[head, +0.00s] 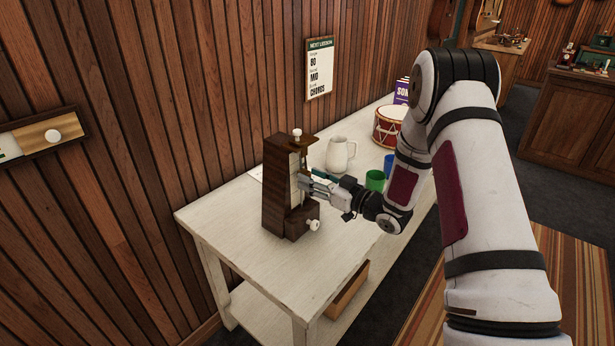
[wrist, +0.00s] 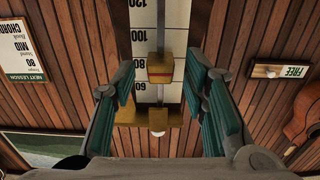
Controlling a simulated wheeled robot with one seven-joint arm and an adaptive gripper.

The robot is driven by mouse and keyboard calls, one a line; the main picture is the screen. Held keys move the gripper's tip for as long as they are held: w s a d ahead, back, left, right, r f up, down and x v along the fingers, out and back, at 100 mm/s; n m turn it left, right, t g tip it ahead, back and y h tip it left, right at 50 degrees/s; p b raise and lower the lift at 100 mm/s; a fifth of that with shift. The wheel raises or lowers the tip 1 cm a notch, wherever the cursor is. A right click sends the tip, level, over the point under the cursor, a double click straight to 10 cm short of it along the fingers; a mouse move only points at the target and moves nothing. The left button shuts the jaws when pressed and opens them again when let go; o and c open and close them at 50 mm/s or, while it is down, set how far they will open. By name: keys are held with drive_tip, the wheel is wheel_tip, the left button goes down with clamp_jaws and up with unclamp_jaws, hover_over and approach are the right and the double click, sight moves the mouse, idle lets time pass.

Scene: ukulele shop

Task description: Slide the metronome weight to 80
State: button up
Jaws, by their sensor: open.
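The metronome (head: 276,195) is a dark wooden case standing upright on the white table, with a pale number scale on its front. In the wrist view its scale (wrist: 170,20) carries numbers, with 120, 100 and 80 the clearest. My gripper (head: 304,187) is in front of the scale. In the wrist view my gripper (wrist: 162,86) is open, its green pads left and right of the weight with clear gaps. In the head view the weight is not clearly visible.
The white table (head: 250,256) also holds a white pitcher (head: 341,155), a green cup (head: 375,180), a blue cup (head: 389,162) and a red drum (head: 391,125), behind and right of the metronome. A lesson sign (head: 320,68) reading 80 hangs on the wooden wall. The table's front left is clear.

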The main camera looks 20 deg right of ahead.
drive_tip(key=v, duration=0.9)
drive_tip(key=shift+s+d, duration=0.2)
drive_tip(key=shift+s, duration=0.1)
wheel_tip(320, 180, up, 10)
drive_tip(key=w+d+m+g+h, duration=0.1)
drive_tip(key=w+d+h, duration=0.15)
drive_tip(key=h, duration=0.45)
drive_tip(key=s+r+m+g+h, duration=0.2)
drive_tip(key=s+r+m+h, duration=0.1)
drive_tip(key=s+r+h, duration=0.3)
drive_tip(key=s+a+r+m+g+y, duration=0.1)
drive_tip(key=s+a+g, duration=0.2)
drive_tip(key=s, duration=1.2)
drive_tip(key=s+a+r+m+g+y, duration=0.1)
drive_tip(key=s+a, duration=0.5)
drive_tip(key=s, duration=0.8)
drive_tip(key=r+m+g, duration=0.1)
drive_tip(key=g, duration=0.1)
drive_tip(key=shift+s+g, duration=0.3)
drive_tip(key=shift+s, duration=0.1)
